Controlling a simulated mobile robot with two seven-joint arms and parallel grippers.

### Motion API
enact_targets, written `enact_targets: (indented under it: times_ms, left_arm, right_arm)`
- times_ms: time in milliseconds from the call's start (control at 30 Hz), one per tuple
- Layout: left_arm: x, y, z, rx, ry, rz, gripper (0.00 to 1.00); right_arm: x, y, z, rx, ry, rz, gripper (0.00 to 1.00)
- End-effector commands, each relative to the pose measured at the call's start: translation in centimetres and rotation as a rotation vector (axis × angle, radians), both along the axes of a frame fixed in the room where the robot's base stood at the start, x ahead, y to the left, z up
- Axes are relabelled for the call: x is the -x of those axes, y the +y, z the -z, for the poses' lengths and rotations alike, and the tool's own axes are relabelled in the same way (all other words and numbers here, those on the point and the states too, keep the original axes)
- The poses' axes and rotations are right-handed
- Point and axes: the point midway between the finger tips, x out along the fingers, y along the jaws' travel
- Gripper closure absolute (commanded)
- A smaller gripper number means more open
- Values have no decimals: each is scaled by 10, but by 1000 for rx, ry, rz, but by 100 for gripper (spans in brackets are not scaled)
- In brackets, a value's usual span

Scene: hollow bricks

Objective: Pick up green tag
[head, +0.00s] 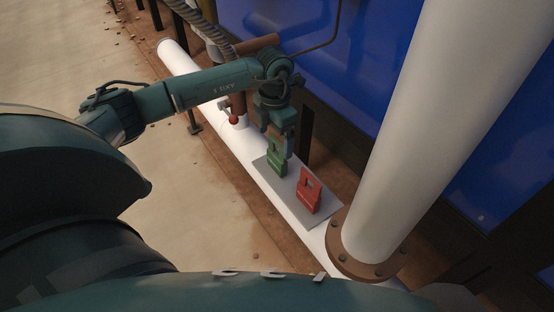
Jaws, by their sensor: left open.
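The green tag (276,163) stands on a grey plate (289,203) on top of a white horizontal pipe. A red tag (308,193) stands on the same plate, to the right of the green one. My left gripper (280,150) points down over the green tag, with its jaws open at the tag's upper part. The fingers hide some of the tag's top, and I cannot tell whether they touch it. My right gripper is not in view.
The white horizontal pipe (250,155) runs from upper left to lower right. A thick white pipe (425,130) rises from a rusty bolted flange (347,262) at the right. A red knob (233,119) is left of the plate. A blue wall (350,75) stands behind. Open floor lies left.

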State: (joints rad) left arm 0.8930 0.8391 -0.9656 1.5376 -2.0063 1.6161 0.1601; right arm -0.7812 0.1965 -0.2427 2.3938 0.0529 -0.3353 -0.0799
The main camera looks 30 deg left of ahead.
Motion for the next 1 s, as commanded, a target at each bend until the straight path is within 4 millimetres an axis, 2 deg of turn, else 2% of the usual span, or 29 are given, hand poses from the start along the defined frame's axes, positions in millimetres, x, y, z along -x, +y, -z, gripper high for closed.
enact_targets:
  times_ms: [333, 600, 1000]
  left_arm:
    - [-3, -3, 46, 2, 3, -1, 11]
    - [-4, -3, 50, 1, 0, 0, 11]
    - [-4, -3, 50, 1, 0, 0, 43]
  right_arm:
    - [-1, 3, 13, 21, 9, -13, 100]
    - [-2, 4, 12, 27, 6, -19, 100]
    - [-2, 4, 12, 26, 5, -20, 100]
